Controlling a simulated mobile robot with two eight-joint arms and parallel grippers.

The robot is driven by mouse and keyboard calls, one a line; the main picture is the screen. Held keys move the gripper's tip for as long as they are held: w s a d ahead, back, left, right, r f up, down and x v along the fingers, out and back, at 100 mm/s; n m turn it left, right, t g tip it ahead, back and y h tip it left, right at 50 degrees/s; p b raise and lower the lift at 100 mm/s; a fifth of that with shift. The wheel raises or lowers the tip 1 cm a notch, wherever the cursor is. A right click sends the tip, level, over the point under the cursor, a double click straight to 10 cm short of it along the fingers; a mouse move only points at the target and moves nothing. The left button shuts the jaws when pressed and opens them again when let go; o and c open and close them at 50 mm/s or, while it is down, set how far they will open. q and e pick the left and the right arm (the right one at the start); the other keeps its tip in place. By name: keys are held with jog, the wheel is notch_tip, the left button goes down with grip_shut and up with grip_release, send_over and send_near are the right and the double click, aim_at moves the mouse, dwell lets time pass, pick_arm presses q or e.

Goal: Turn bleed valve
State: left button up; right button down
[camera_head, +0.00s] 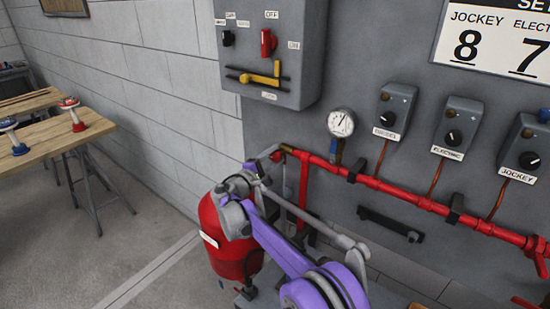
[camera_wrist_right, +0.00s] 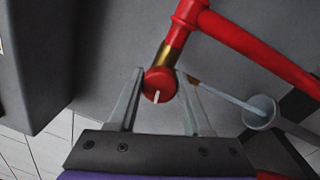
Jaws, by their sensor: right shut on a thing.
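The bleed valve's round red knob (camera_wrist_right: 159,85), with a white mark, sits at a brass fitting (camera_wrist_right: 165,53) on the end of the red pipe (camera_head: 375,183). In the head view the knob (camera_head: 276,155) is small and partly covered. My right gripper (camera_wrist_right: 160,76) has one finger on each side of the knob and is shut on it. In the head view my right gripper (camera_head: 264,160) is at the pipe's left end, reached by a purple and grey arm. My left gripper is not in view.
A pressure gauge (camera_head: 341,122) stands above the pipe, with several grey switch boxes to its right. A grey control box (camera_head: 271,45) is on the wall above. A red tank (camera_head: 228,235) stands below, partly behind my arm. A wooden table (camera_head: 70,130) is at the left.

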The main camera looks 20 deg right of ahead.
jog(key=n, duration=0.4)
jog(key=shift+n, duration=0.4)
jog(key=shift+n+t+y+b, duration=0.3)
jog(key=shift+n+y+b, duration=0.25)
jog(key=shift+n, duration=1.95)
jog(key=shift+r, duration=0.1)
jog(key=shift+c, duration=1.8)
grip_release()
jog(key=b+v, duration=0.1)
jog(key=v, duration=1)
jog(key=shift+w, duration=0.15)
